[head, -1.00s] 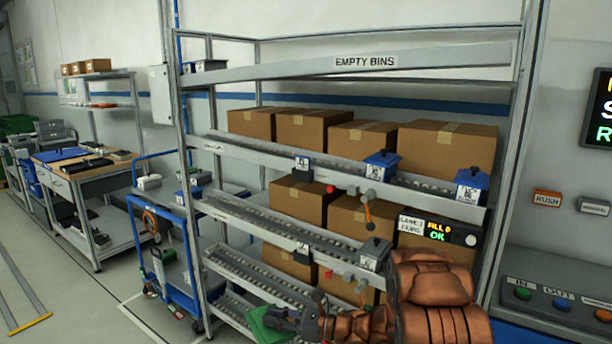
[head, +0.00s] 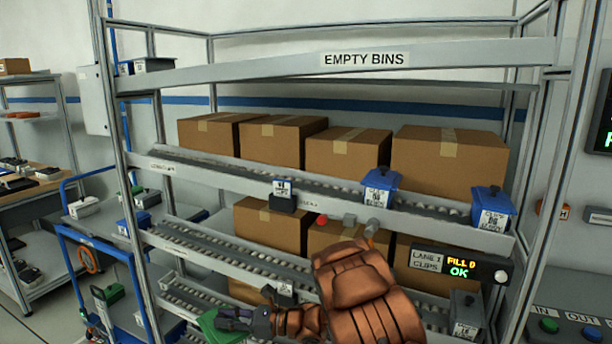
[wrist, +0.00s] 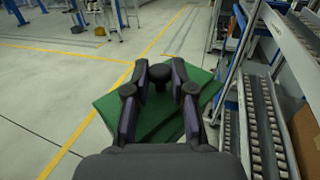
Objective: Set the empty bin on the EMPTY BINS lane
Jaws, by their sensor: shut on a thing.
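The EMPTY BINS lane (head: 364,60) is the top level of the rack, marked by a sign on its front rail. Two small dark bins (head: 146,65) stand at its left end; the rest of the lane surface is hidden behind the rail. My gripper (head: 236,318) is low in front of the rack, well below that lane. It is shut on a green bin (head: 212,328). In the wrist view the green bin (wrist: 160,122) sits between the fingers, with a dark knob at the grip. Its inside is not visible.
Cardboard boxes (head: 423,160) fill the level under the lane. Blue bins (head: 379,187) and dark bins (head: 465,312) sit on the roller lanes. A blue cart (head: 97,232) stands left of the rack. Open floor (wrist: 60,100) shows left of the gripper.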

